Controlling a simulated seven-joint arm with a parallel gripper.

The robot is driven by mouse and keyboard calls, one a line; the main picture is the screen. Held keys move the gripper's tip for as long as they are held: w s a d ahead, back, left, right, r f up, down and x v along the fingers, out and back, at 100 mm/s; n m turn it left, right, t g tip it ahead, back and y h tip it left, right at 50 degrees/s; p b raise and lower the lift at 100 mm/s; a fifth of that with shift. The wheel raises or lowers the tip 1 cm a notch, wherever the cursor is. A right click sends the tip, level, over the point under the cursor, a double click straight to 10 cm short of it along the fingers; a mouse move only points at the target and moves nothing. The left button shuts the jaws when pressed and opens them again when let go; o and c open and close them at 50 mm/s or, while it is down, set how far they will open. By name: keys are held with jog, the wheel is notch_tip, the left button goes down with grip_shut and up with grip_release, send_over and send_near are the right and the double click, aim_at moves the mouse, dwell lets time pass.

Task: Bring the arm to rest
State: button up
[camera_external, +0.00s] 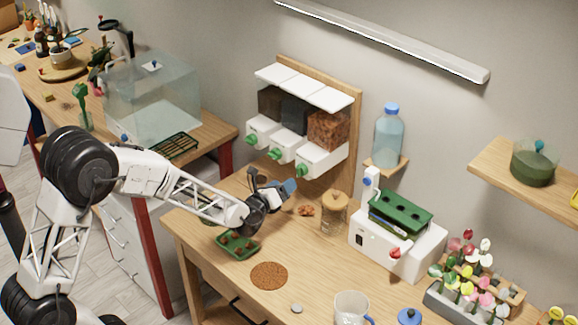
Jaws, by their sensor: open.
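My gripper (277,188) is above the wooden table (215,283), toward its back left part. It is open. I see nothing clearly held between its fingers, though the view of them is small. The arm reaches in from the left, over the table's left edge. A green tray (238,256) with several small brown pieces lies on the table below and left of the gripper. A dispenser with three white bins (287,148) stands behind the gripper.
A jar with a wooden lid (333,213) and a white machine with a green top (398,238) stand to the right. A round brown patch (269,276), a clear mug (351,308) and a flower rack (467,290) are in front. A glass tank (152,92) stands at the back left.

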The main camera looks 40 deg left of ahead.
jog(key=shift+r, duration=0.1)
jog(key=s+d+r+n+g, duration=0.2)
jog(key=s+n+g, duration=0.3)
jog(key=s+n, duration=0.4)
jog(key=s+d+r+n+g+h, duration=0.1)
jog(key=s+n+g, duration=0.4)
jog(key=s, duration=1.2)
jog(key=s+d+r+n+g, duration=0.3)
jog(key=s+r+n+g, duration=0.2)
jog(key=s+n, duration=0.8)
jog(key=shift+n+h, duration=0.4)
jog(key=shift+n, duration=0.1)
jog(key=shift+w, duration=0.1)
